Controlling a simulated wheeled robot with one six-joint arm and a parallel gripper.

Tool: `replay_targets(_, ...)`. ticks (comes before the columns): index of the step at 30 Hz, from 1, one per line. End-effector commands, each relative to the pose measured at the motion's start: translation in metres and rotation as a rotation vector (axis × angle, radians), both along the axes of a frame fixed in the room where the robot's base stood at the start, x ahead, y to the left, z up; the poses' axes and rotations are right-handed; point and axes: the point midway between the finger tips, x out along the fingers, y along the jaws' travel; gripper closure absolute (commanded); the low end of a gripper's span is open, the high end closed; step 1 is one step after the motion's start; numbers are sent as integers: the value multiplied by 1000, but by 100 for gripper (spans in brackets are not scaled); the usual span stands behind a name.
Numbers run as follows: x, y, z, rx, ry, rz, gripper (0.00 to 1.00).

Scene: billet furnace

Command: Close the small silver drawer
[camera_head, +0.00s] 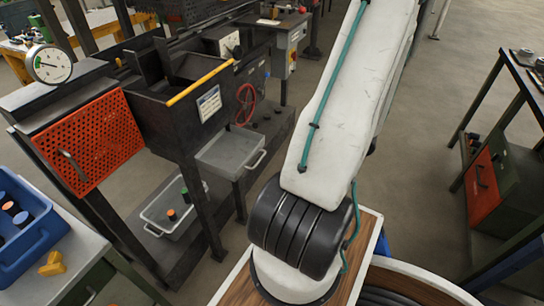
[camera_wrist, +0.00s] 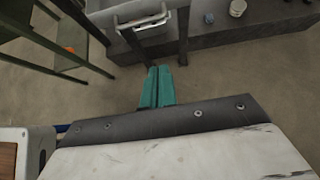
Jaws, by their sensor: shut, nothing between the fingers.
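The small silver drawer (camera_head: 228,150) sits under the dark furnace bench, pulled out, with its bar handle (camera_head: 257,160) on the front. In the wrist view a light grey drawer (camera_wrist: 112,14) with a bright bar handle (camera_wrist: 145,24) shows at the top edge, partly cut off. My gripper (camera_wrist: 160,70) shows its teal fingers side by side, shut and empty. The fingertips lie below the handle in that picture, apart from it, with floor behind them. In the head view my arm hides the gripper.
A grey bin (camera_head: 155,222) with small cylinders stands on the low shelf below the drawer. An orange perforated door (camera_head: 90,140) and a red handwheel (camera_head: 246,104) are on the bench. A blue crate (camera_head: 28,243) sits on the left table.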

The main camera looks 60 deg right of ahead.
Motion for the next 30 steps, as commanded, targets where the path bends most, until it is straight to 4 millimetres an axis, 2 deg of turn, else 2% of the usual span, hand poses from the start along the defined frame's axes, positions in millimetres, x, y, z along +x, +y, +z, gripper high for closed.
replay_targets(14, 73, 9, -61, 2, 2, 10, 100)
replay_targets(21, 104, 11, -52, -2, 1, 8, 100)
replay_targets(30, 111, 11, -51, -2, 1, 6, 100)
